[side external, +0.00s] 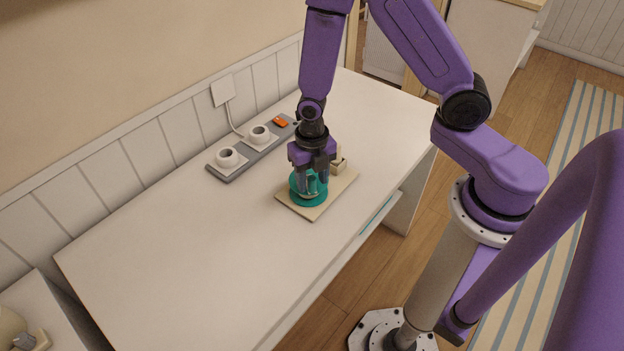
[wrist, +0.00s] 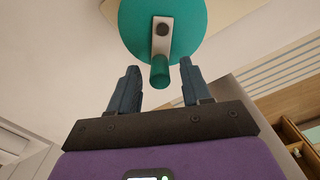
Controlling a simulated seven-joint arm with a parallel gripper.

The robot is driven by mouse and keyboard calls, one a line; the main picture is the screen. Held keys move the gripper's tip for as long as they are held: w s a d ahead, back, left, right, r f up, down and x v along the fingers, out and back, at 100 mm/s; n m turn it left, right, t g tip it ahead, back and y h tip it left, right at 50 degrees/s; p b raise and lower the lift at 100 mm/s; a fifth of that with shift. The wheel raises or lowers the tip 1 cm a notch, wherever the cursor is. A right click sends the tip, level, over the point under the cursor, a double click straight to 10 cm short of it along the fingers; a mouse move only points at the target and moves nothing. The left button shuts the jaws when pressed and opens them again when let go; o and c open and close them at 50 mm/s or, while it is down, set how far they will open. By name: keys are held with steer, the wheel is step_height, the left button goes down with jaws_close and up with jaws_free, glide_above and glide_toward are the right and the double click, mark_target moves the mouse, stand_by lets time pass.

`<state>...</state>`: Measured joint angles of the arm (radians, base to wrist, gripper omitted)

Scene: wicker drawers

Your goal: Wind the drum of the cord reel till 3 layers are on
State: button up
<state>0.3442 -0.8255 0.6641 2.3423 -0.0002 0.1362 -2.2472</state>
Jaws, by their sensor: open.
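The cord reel's teal drum (side external: 308,199) stands on a pale wooden board (side external: 337,191) on the white desk. My gripper (side external: 311,182) points down over the drum and hides part of it. In the wrist view, the round teal top of the drum (wrist: 195,12) carries a short metal crank arm (wrist: 161,45) with a dark bolt. A teal knob (wrist: 160,73) is at the crank's near end. My open gripper (wrist: 159,68) has one finger on each side of the knob, with gaps showing. The cord layers on the drum cannot be made out.
A small pale block (side external: 340,167) stands on the board behind the drum. The desk's near left (side external: 170,265) is clear.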

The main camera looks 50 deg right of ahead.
steer(key=shift+f, duration=0.55)
jaws_close()
steer(key=shift+w+a+m, duration=0.1)
steer(key=shift+a+m, duration=0.05)
steer(key=shift+m, duration=0.15)
